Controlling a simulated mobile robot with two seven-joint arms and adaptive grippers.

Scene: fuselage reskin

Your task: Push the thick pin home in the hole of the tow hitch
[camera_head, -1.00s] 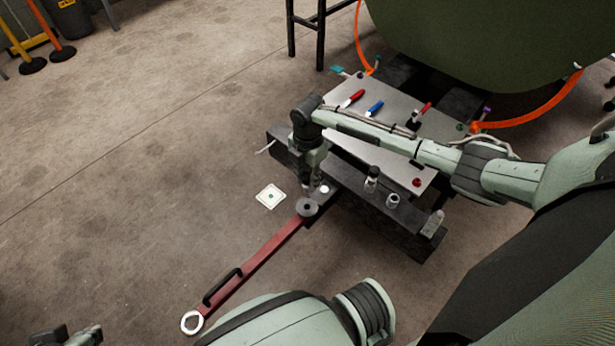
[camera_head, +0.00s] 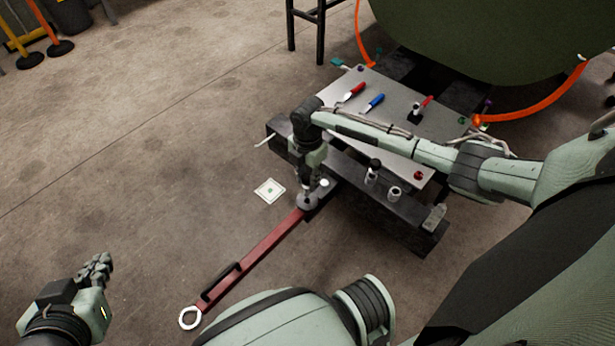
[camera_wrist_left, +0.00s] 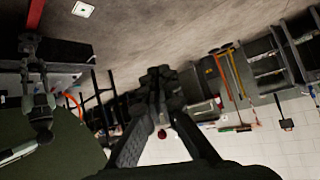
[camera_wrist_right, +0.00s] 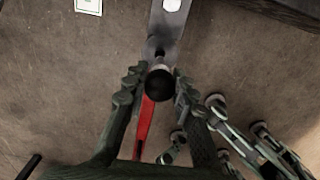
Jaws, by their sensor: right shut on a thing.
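Below the pin, the round grey end (camera_head: 307,203) of the red tow bar (camera_head: 262,253) meets the hitch. The head hides the hole, and I cannot tell how deep the pin sits. My left gripper (camera_head: 99,267) is empty above the floor at lower left; its fingers look together in the left wrist view (camera_wrist_left: 163,82).
The cart (camera_head: 398,222) carries a grey plate with red and blue tools (camera_head: 374,104) and small cylinders (camera_head: 393,194). A white card (camera_head: 269,190) lies on the floor left of the hitch. The green fuselage (camera_head: 500,35) is behind.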

